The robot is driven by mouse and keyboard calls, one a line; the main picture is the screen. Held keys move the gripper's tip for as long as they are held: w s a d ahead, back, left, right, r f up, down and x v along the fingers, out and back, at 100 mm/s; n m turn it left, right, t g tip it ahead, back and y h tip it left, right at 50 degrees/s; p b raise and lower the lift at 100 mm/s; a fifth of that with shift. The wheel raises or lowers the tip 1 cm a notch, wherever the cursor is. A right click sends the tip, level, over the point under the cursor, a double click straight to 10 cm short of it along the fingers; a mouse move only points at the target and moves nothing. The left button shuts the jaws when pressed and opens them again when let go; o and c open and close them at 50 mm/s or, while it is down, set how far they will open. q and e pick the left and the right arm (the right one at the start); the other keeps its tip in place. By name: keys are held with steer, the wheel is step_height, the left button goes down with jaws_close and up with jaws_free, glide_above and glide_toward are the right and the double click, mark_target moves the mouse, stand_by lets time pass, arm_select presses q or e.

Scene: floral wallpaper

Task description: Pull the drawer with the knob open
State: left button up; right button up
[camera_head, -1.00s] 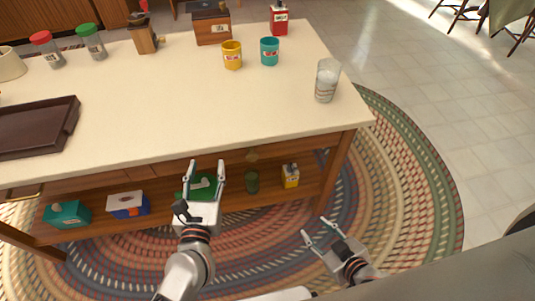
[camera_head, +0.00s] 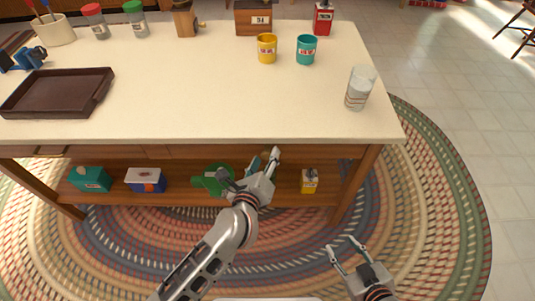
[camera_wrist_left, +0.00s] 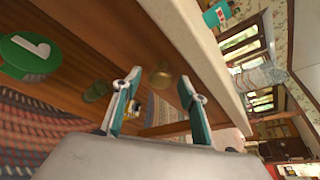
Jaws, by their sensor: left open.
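The wooden table (camera_head: 230,95) has a drawer front under its top, mostly hidden in the head view. In the left wrist view a round brass knob (camera_wrist_left: 160,79) stands on the wooden front (camera_wrist_left: 120,45). My left gripper (camera_head: 265,158) is at the table's front edge, turned toward the underside of the top. In the left wrist view its fingers (camera_wrist_left: 160,88) are open, with the knob seen between their tips. I cannot tell whether they touch it. My right gripper (camera_head: 342,245) is open and empty over the rug, right of and nearer than the left one.
The top carries a brown tray (camera_head: 60,95), a yellow mug (camera_head: 267,48), a teal mug (camera_head: 306,50) and a glass (camera_head: 359,88). The lower shelf holds a teal box (camera_head: 91,179), a green round item (camera_head: 208,180) and a yellow carton (camera_head: 309,181). Open floor lies right.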

arm_select(q)
steer(key=shift+x, duration=1)
steer(key=shift+w+d, duration=0.1)
steer(key=shift+w, duration=0.2)
arm_select(e)
steer(key=shift+d+f, duration=0.15)
steer(key=shift+f, duration=0.05)
